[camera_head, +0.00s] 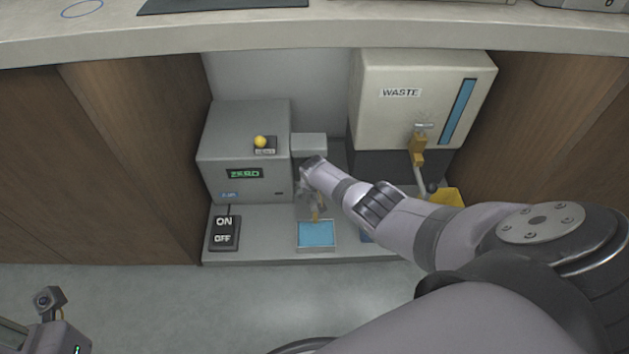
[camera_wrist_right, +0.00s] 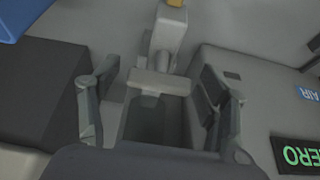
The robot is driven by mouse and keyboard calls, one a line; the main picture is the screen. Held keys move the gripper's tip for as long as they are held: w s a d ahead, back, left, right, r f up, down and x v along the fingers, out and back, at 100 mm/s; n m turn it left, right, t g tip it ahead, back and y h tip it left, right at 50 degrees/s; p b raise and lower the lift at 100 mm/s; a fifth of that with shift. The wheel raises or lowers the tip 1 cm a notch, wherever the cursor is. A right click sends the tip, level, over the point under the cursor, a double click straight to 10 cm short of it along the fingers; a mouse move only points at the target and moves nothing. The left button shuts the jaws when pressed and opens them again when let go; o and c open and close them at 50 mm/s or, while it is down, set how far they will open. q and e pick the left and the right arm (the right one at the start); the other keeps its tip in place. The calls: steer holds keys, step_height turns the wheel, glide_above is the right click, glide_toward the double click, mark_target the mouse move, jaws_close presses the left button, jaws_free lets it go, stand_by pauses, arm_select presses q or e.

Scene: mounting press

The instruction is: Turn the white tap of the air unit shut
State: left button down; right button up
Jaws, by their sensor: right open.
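The air unit (camera_head: 240,155) is a grey box with a green ZERO display. What looks like its white tap (camera_wrist_right: 162,83), a pale crossbar on a stem, shows in the right wrist view, between the open fingers of my right gripper (camera_wrist_right: 160,75). Gaps show on both sides, so neither finger appears to touch it. In the head view my right gripper (camera_head: 315,195) points down beside the unit's right side, and the tap is largely hidden behind it. My left gripper's fingers are out of view.
A waste tank (camera_head: 380,115) with a brass tap (camera_head: 417,150) stands at the right. A blue tray (camera_head: 317,234) lies below my right gripper, and an ON/OFF switch (camera_head: 224,233) is at the left. The countertop (camera_head: 330,32) overhangs the alcove, with wooden panels (camera_head: 130,160) beside it.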

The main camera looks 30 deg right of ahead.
steer(key=shift+r, duration=0.2)
steer(key=v, duration=1.1)
steer(key=shift+s+r, duration=0.15)
steer(key=shift+r, duration=0.1)
steer(key=shift+a, duration=0.1)
stand_by(0.5)
